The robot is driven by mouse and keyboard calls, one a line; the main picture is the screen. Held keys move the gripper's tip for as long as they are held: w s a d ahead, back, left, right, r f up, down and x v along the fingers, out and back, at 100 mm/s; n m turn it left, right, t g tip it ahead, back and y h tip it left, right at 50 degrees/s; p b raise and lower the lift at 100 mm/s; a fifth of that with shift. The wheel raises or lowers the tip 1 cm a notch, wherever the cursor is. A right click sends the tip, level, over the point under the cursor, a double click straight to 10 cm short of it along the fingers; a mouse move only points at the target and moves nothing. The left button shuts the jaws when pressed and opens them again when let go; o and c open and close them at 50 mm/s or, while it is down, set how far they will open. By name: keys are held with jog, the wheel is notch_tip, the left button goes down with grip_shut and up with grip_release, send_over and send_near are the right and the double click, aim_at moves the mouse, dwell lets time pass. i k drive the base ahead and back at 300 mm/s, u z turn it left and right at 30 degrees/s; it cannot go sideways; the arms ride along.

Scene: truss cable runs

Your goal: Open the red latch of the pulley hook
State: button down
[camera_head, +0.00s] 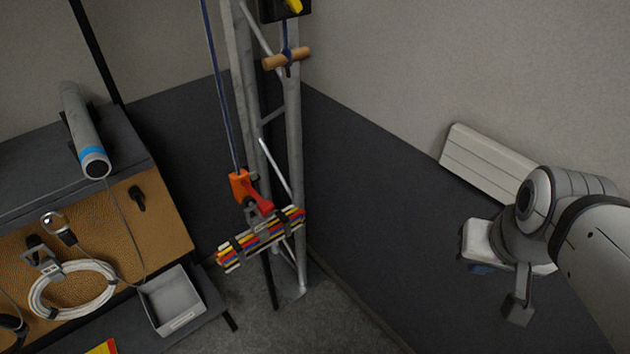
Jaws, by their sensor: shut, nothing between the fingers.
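The pulley hook (239,186) has an orange body and hangs on a blue rope (222,95) in front of the metal truss. Its red latch (260,201) slants down to the right from the body, and I cannot tell whether it is open or closed. A bundle of coloured cables (240,249) with dark straps hangs just below the hook. My gripper (517,308) is at the lower right, shut and empty, well apart from the hook. Its fingertips show small.
The upright truss (295,160) stands behind the hook. A wooden handle (287,58) hangs higher up. Open space lies between truss and arm.

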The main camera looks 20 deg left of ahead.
aim_at(265, 207)
jog(key=z, duration=0.75)
jog(key=k, duration=1.65)
jog(key=u, duration=0.8)
jog(key=i, duration=1)
jog(key=u, duration=0.1)
